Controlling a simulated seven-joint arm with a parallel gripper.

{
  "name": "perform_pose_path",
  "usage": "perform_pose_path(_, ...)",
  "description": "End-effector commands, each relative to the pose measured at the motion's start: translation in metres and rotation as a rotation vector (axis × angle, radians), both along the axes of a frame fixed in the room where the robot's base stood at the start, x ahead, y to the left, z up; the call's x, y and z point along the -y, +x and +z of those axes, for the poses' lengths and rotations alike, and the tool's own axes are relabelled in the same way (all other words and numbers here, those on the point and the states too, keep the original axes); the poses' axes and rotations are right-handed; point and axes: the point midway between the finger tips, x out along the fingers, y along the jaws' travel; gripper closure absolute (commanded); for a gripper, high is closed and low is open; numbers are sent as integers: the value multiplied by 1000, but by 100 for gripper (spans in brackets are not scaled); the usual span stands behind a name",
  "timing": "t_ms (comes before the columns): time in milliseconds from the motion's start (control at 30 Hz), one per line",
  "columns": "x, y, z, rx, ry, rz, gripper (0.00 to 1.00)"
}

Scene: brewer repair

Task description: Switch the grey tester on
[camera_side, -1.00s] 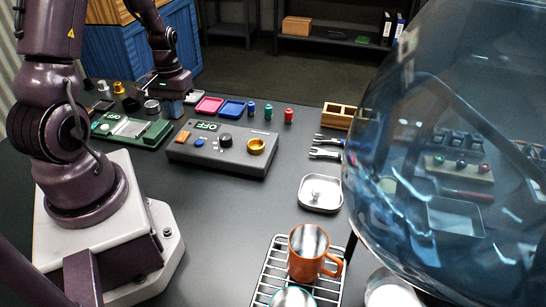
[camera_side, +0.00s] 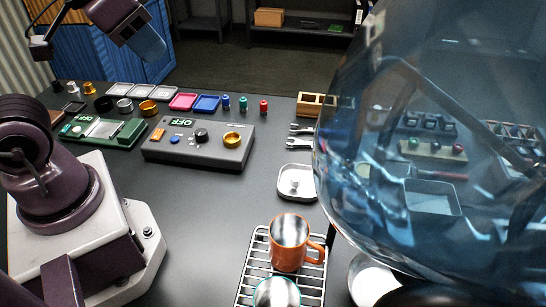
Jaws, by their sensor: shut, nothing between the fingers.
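The grey tester (camera_side: 212,156) is a low box standing on the dark bench. Its small display (camera_side: 182,122) reads OFF in green. On its top are an orange rocker switch (camera_side: 157,135), a blue button (camera_side: 175,140), a black knob (camera_side: 201,135) and a gold knob (camera_side: 232,139). My gripper (camera_side: 152,46) is in the air at the upper left, behind and above the tester and apart from it. It is shut and empty. Its fingertips are too small to make out clearly.
A green device (camera_side: 102,133) lies left of the tester. Behind are a pink tray (camera_side: 183,102), a blue tray (camera_side: 207,104) and small coloured bottles. An orange mug (camera_side: 289,245) stands on a wire rack in front. A large transparent globe (camera_side: 430,130) covers the right.

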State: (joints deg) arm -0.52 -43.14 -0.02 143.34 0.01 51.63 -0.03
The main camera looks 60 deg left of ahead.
Motion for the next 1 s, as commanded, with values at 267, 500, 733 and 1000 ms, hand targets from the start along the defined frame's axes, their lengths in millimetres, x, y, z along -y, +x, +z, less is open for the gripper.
perform_pose_path(267,2,0,0,0,0,-11,100)
perform_pose_path(500,1,1,0,0,0,-4,100)
perform_pose_path(733,-29,8,-23,-123,-23,139,100)
perform_pose_path(1000,-104,21,-73,-310,-127,441,100)
